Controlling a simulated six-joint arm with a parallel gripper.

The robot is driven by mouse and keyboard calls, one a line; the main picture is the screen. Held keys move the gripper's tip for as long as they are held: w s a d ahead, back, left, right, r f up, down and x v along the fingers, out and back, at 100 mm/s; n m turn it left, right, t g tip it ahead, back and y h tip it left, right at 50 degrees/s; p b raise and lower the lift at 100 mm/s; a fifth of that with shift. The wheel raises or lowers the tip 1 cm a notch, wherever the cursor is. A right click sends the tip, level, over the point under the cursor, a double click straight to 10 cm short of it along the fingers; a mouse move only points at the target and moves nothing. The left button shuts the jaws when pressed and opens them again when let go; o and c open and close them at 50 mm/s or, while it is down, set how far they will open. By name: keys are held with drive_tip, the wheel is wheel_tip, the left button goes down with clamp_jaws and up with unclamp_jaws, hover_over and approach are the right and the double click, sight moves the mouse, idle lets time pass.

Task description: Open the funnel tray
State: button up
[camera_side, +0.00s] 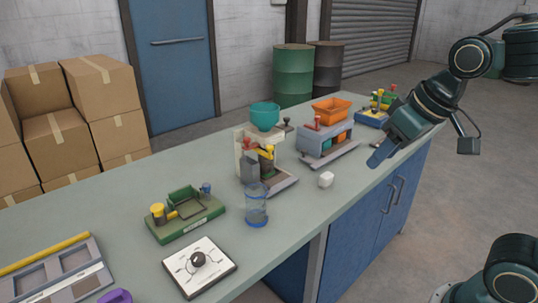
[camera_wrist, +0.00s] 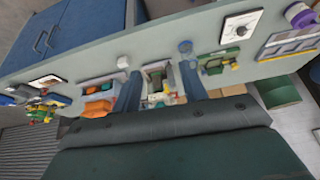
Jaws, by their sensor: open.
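I cannot tell for sure which part is the funnel tray. A teal funnel-like bowl (camera_side: 265,115) sits on top of a cream machine (camera_side: 243,150) with red and yellow knobs. To its right an orange hopper (camera_side: 330,110) tops a grey unit (camera_side: 318,146) with a red knob; it also shows in the wrist view, where the orange hopper (camera_wrist: 98,108) lies left of my fingers. My gripper (camera_side: 378,158) hangs at the bench's front edge, right of the grey unit, touching nothing. In the wrist view my gripper (camera_wrist: 161,90) has its fingers spread and empty, with the cream machine between them in the picture.
A green fixture (camera_side: 186,215), a dial panel (camera_side: 199,266), a clear blue bottle (camera_side: 256,206) and a small white block (camera_side: 326,179) stand on the bench (camera_side: 120,195). A blue unit (camera_side: 372,118) with coloured levers stands at the far end. Boxes (camera_side: 95,85) are stacked behind.

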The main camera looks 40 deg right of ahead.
drive_tip(key=w+f+m, duration=0.1)
drive_tip(key=w+f, duration=0.1)
drive_tip(key=w, duration=1.2)
drive_tip(key=m+g, duration=0.1)
approach(266, 185)
drive_tip(key=v, duration=0.6)
drive_tip(key=shift+a+h, duration=0.4)
drive_tip(key=x, duration=1.3)
drive_tip(key=shift+w+f, duration=0.15)
drive_tip(key=shift+f, duration=0.2)
clamp_jaws()
